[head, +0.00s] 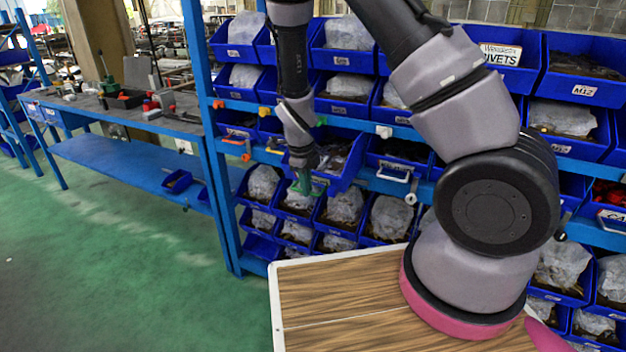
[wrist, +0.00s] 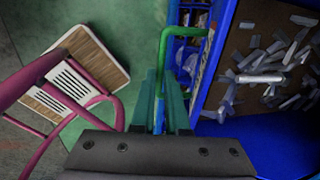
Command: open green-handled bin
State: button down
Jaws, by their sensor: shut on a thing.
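The green-handled bin is a blue bin (head: 342,172) in the middle row of the rack, and it juts out in front of its neighbours. In the wrist view the bin (wrist: 215,65) lies at the right, with loose pale metal pieces inside. Its green handle (wrist: 165,45) runs down between my fingers. My gripper (head: 304,186) is at the bin's front left, pointing down. In the wrist view my gripper (wrist: 164,95) is shut on the handle. In the head view the handle is mostly hidden by my gripper.
Other blue bins (head: 345,206) with bagged contents fill the rows around and below. A blue workbench (head: 120,115) stands at the left. My wood-topped base (head: 340,290) is in front of the rack. Open green floor (head: 110,260) lies to the left.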

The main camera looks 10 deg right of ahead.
jog(key=shift+s+a, duration=0.25)
jog(key=shift+s, duration=0.05)
jog(key=c, duration=0.9)
grip_release()
jog(key=shift+s+a+r, duration=0.2)
jog(key=shift+s+r, duration=0.1)
jog(key=shift+r, duration=1.5)
jog(key=shift+s+a+r, duration=0.25)
jog(key=shift+r, duration=1.5)
jog(key=shift+s+a+r, duration=0.2)
jog(key=shift+s+r, duration=0.1)
jog(key=shift+r, duration=1.5)
